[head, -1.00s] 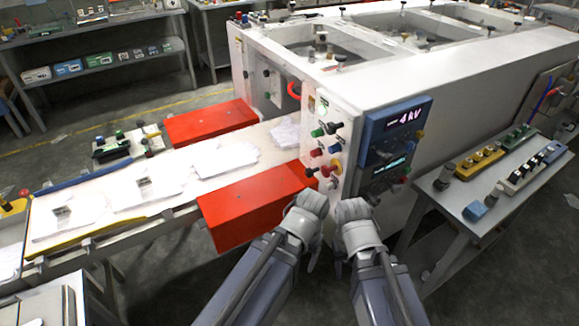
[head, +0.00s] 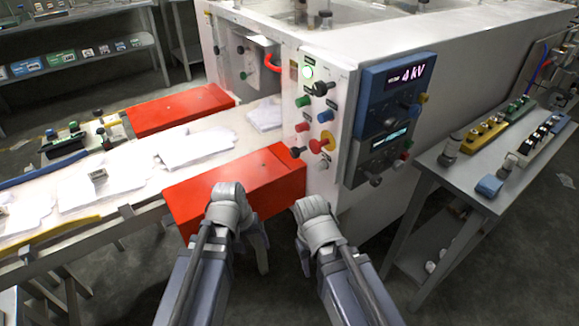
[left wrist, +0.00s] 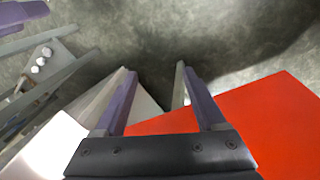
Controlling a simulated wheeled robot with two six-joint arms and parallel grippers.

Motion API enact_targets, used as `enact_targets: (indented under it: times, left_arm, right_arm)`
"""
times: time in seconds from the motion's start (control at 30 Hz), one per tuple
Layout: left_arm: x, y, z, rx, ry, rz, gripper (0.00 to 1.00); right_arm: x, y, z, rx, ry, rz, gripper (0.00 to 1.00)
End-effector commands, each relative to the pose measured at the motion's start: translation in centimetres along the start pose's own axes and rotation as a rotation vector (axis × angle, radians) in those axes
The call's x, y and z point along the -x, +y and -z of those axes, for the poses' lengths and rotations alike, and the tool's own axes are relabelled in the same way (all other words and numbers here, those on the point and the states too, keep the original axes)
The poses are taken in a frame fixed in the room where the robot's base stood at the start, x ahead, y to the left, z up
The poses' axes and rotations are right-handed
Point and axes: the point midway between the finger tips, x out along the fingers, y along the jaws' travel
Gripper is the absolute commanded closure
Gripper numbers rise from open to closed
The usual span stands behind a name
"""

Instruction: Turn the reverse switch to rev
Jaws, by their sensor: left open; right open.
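The control panel (head: 316,118) on the front of the white machine carries several small knobs and buttons. A black knob (head: 321,89) sits near its top under a lit green light, and another black knob (head: 298,152) at its lower left. Their labels are too small to read, so I cannot tell which one is the reverse switch. My left gripper (head: 254,238) hangs beside the near red block, below the panel. In the left wrist view it is open and empty (left wrist: 156,73). My right gripper (head: 304,244) is open below the panel, its fingers mostly hidden by its wrist.
The near red block (head: 205,192) juts out at the left of the panel; the far red block (head: 180,108) lies across the conveyor (head: 130,200). A blue display unit (head: 396,90) is right of the panel. A side table (head: 440,182) with switch strips stands right.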

Motion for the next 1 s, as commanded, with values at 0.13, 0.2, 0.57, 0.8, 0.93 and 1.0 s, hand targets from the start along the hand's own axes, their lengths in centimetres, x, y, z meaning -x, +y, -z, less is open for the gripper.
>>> enact_targets:
  times: [0.13,0.2,0.57,0.8,0.93,1.0]
  left_arm:
    - [-3.7,1.1,3.0,0.318,0.031,-0.241,0.28]
    - [-3.0,2.8,4.5,0.483,0.021,-0.377,0.28]
    - [7.5,9.5,12.7,1.334,-0.383,-1.114,0.28]
    - [13.2,9.4,15.9,1.613,-0.727,-1.374,0.28]
    - [14.2,9.2,16.4,1.655,-0.8,-1.414,0.28]
    - [14.3,9.2,16.4,1.661,-0.809,-1.418,0.28]
  right_arm:
    - [-4.8,-0.5,0.3,0.0,0.0,0.0,0.5]
    - [-5.1,-0.5,0.3,0.0,0.0,0.0,0.5]
    - [-5.1,-0.5,0.3,0.0,0.0,0.0,0.5]
    - [-5.2,-0.5,0.3,0.0,0.0,0.0,0.5]
    - [-5.2,-0.5,0.3,0.0,0.0,0.0,0.5]
    - [-5.2,-0.5,0.3,0.0,0.0,0.0,0.5]
